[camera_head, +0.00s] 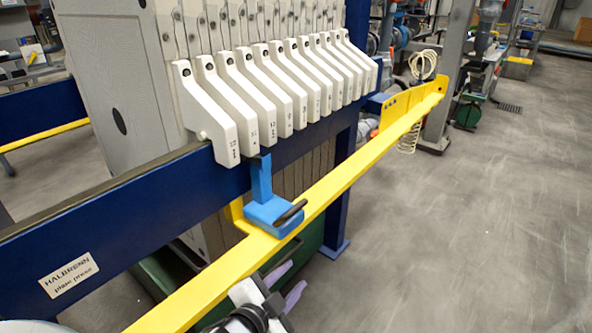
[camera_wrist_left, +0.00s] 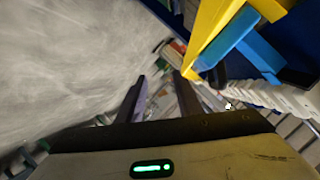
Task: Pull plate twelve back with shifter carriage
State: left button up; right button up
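The blue shifter carriage (camera_head: 265,213) sits on the yellow rail (camera_head: 352,167), with a dark handle (camera_head: 291,212) on its near side and a blue upright arm rising toward the plate handles. The press plates have a row of white handles (camera_head: 250,90) along the blue beam. Their labels are small; the third handle from the left (camera_head: 262,92) seems to read 12. My left gripper (camera_head: 285,283) is open and empty, below and in front of the carriage, apart from it. In the left wrist view its two dark fingers (camera_wrist_left: 160,98) are spread, with the blue carriage (camera_wrist_left: 228,45) at upper right. My right gripper is not seen.
The dark blue side beam (camera_head: 130,225) with a nameplate (camera_head: 68,275) runs along the press, beside the yellow rail. A thick grey end plate (camera_head: 110,75) stands left of the handles. Open grey floor (camera_head: 470,220) lies to the right. A coiled hose (camera_head: 410,135) hangs beyond the rail.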

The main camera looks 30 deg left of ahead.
pick_arm(q)
jog(key=m+t+y+p, duration=0.1)
jog(key=m+y+p, duration=0.1)
jog(key=p, duration=0.3)
send_near(290, 214)
jog(key=w, duration=0.2)
jog(key=shift+t, duration=0.3)
jog(key=x, duration=0.7)
jog(key=f+x, duration=0.1)
jog(key=x, duration=0.3)
jog(key=shift+s+a, duration=0.1)
jog(key=shift+a, duration=0.1)
grip_shut()
